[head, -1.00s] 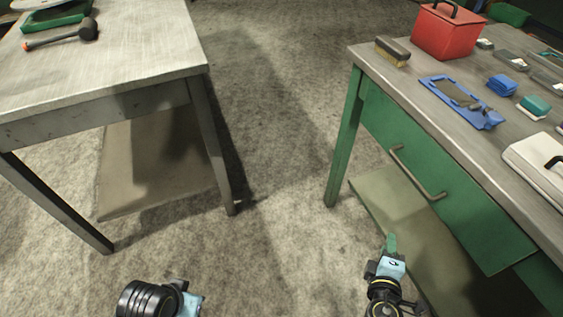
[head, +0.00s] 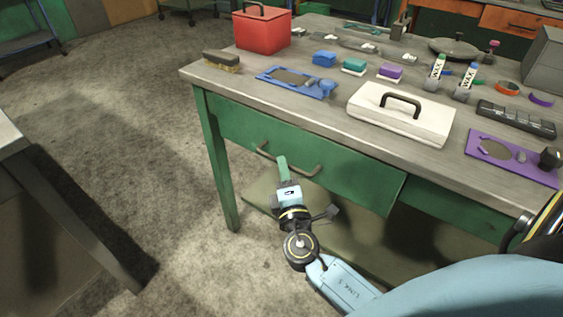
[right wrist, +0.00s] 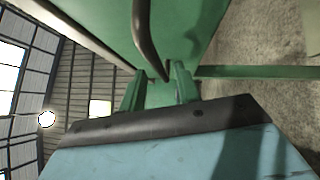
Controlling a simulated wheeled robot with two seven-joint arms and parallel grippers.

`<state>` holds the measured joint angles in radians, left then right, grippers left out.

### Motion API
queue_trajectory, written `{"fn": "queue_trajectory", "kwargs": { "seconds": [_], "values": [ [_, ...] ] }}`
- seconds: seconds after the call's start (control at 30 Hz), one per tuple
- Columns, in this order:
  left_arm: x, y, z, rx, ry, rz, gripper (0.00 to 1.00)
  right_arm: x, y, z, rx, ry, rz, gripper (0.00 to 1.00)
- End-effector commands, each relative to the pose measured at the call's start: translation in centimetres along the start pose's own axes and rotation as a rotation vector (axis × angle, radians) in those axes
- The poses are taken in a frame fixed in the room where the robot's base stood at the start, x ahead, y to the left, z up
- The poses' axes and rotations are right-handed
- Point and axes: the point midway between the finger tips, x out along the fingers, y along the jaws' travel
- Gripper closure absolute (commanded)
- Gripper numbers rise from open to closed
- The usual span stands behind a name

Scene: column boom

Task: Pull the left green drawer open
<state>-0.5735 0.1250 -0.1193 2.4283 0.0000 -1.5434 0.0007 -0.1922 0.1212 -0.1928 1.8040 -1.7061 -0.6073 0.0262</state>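The left green drawer (head: 345,178) is in the workbench, its front looking flush with the frame. Its dark bar handle (head: 308,171) runs across the front and also shows in the right wrist view (right wrist: 143,38). My right gripper (head: 282,162) is at the handle, in front of its left part. In the right wrist view its two green fingers (right wrist: 157,88) are apart, and the handle's near end appears in the gap between them. I cannot tell whether they touch it. My left gripper is out of view.
The workbench top (head: 225,85) carries a red box (head: 262,32), a brush (head: 221,61), a blue tray (head: 285,80) and a white case (head: 385,118). A lower shelf (head: 262,197) lies under the drawer. Another table (head: 8,135) stands at left; floor between is clear.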

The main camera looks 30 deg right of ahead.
Motion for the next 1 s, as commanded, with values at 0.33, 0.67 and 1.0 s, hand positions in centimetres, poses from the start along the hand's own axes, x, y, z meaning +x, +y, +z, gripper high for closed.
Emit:
{"fn": "queue_trajectory", "kwargs": {
  "seconds": [0.33,0.67,1.0],
  "values": [
    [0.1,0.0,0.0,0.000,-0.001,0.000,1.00,3.0,0.0,0.0,0.001,0.000,-0.001,0.68],
    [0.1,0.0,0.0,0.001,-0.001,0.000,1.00,3.0,-0.1,0.0,0.000,0.000,-0.001,0.80],
    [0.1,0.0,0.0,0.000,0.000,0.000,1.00,3.0,0.0,0.0,0.000,0.000,-0.001,1.00]
  ]
}}
